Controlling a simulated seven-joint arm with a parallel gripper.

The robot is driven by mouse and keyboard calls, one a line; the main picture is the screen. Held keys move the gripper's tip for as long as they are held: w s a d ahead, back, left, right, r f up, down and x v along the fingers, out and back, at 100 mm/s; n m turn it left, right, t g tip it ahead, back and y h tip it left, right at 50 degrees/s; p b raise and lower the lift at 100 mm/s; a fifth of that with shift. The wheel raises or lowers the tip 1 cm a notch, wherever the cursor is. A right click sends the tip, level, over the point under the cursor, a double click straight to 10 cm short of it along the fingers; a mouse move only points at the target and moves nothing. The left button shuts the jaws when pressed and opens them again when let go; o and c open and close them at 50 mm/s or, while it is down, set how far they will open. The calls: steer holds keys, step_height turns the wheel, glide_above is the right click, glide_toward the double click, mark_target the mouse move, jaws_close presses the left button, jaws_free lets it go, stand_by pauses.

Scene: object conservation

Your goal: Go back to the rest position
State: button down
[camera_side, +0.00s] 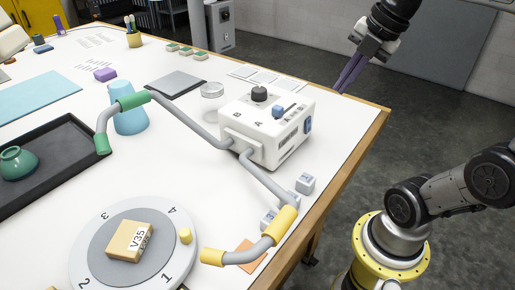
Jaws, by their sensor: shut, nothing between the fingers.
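My gripper (352,72) is at the upper right, raised just beyond the table's right edge. Its dark, purplish fingers point down and to the left and are shut with nothing between them. No object touches it. My arm's lower links and yellow base stand on the floor at the lower right. The middle of the arm is out of frame.
On the white table (345,115) stands a white box (285,140) with a knob and two grey pipes. A numbered turntable (95,245) carries a tan block (130,241). A dark tray (60,180) holds a green pot (17,162). A blue cone (130,121) stands behind.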

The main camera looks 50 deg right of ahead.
steer(key=s+a+f+m, duration=0.2)
steer(key=a+f+m, duration=0.1)
steer(key=m, duration=0.6)
steer(key=s+a+f+m+t, duration=0.1)
steer(key=s+a+f+m, duration=0.2)
steer(key=m, duration=0.7)
step_height(320, 180, down, 2)
steer(key=shift+a+f, duration=0.1)
steer(key=shift+a, duration=0.55)
